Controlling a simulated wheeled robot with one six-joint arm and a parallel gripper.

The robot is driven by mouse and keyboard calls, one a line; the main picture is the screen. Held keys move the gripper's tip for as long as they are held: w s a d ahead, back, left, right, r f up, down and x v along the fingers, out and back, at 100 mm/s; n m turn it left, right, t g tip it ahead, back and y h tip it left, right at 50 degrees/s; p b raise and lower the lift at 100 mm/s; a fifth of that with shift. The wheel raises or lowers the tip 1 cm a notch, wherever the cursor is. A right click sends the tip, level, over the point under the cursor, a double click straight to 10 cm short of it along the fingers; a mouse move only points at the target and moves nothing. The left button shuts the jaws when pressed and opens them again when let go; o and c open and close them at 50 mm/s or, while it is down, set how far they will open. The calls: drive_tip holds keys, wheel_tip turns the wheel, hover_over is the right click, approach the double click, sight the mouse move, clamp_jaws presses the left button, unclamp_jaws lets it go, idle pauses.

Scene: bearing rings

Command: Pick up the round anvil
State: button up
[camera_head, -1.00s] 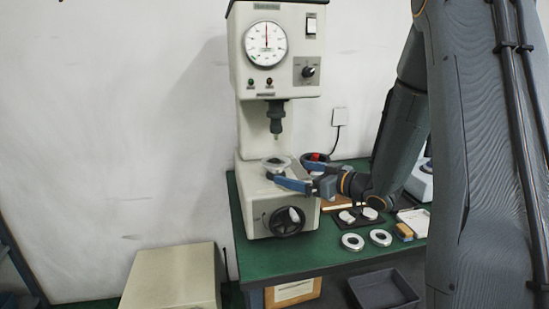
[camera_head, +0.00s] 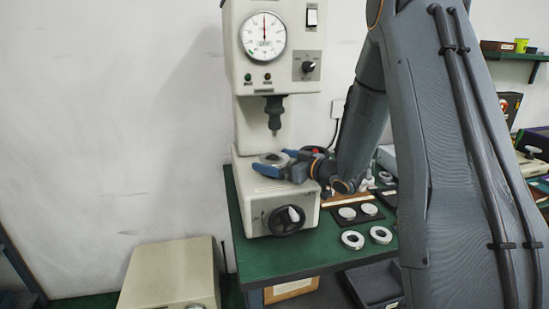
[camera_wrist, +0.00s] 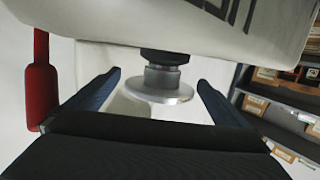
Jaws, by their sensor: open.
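The round anvil (camera_head: 270,159) is a light metal disc on the base of the bench tester (camera_head: 262,195), below its dark spindle. In the wrist view the anvil (camera_wrist: 158,88) shows as a shiny disc with a short stepped stem. My gripper (camera_head: 274,161) is open, with one blue finger on the near side of the anvil and one on the far side. In the wrist view the disc appears between the two fingers (camera_wrist: 160,82), with a gap to each. No contact shows. The near finger and palm hide part of the anvil in the head view.
The spindle (camera_head: 274,112) hangs above the anvil. Bearing rings (camera_head: 352,240) lie on the green bench (camera_head: 300,258), with more discs on a dark pad (camera_head: 358,218). A dark tray (camera_head: 375,287) is lower right. A red handle (camera_wrist: 40,90) shows in the wrist view.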

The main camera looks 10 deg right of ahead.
drive_tip(key=shift+w+a, duration=0.2)
drive_tip(key=shift+w, duration=0.05)
drive_tip(key=c, duration=1.6)
drive_tip(key=shift+c, duration=0.3)
